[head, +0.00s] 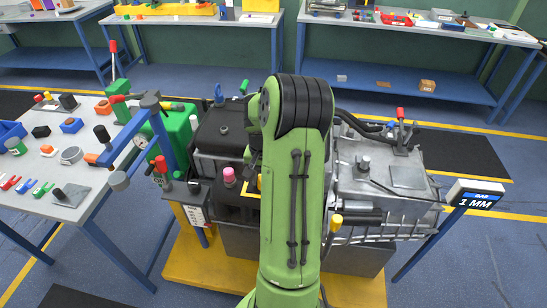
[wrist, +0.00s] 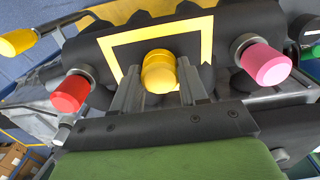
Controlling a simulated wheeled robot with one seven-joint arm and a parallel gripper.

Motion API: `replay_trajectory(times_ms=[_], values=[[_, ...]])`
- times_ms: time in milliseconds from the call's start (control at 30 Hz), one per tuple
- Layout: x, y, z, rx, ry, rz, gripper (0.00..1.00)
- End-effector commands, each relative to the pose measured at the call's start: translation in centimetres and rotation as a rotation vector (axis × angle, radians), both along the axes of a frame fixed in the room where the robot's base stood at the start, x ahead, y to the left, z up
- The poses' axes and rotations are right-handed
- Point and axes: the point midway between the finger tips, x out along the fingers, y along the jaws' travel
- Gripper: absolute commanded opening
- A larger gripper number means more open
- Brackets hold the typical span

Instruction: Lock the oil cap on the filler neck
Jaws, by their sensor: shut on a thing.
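A yellow cap (wrist: 158,72), which looks like the oil cap, sits between the two fingers of my gripper (wrist: 160,84) in the wrist view. My gripper is shut on it. Whether the cap is seated on the filler neck cannot be told, because the neck is hidden behind the cap and fingers. A yellow angular outline (wrist: 120,48) marks the dark engine surface around it. In the head view my arm hides the gripper and the cap. The engine (head: 375,190) stands on a yellow base (head: 185,268).
A red cap (wrist: 70,94) and a pink cap (wrist: 265,64) flank the gripper closely. A yellow-tipped handle (wrist: 18,42) is at the far left of the wrist view. A cluttered table (head: 85,207) stands left of the engine, and a gap display (head: 476,194) stands right.

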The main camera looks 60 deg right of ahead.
Motion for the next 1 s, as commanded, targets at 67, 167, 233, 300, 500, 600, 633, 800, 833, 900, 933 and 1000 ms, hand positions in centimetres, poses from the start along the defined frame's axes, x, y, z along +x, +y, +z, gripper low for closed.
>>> replay_trajectory(times_ms=[67, 167, 233, 300, 500, 600, 633, 800, 833, 900, 933, 1000], values=[[0.0, 0.0, 0.0, 0.000, 0.000, 0.000, 0.00], [0.0, 0.0, 0.4, 0.000, 0.000, 0.000, 0.00], [0.0, 0.0, 0.9, 0.000, 0.000, 0.001, 0.00], [0.0, 0.0, 1.5, 0.000, 0.000, 0.001, 0.00], [0.0, 0.0, 2.9, -0.001, 0.000, 0.000, 0.00], [0.0, 0.0, 3.6, -0.001, 0.000, 0.000, 0.00], [0.0, 0.0, 3.8, -0.001, 0.000, 0.000, 0.00], [0.0, 0.0, 5.0, -0.001, 0.000, -0.001, 0.00], [0.0, 0.0, 5.2, -0.001, 0.000, -0.001, 0.00], [0.0, 0.0, 5.7, -0.001, 0.000, 0.000, 0.00], [0.0, 0.0, 5.9, -0.001, 0.000, 0.000, 0.00], [0.0, 0.0, 6.4, -0.001, 0.000, 0.000, 0.00]])
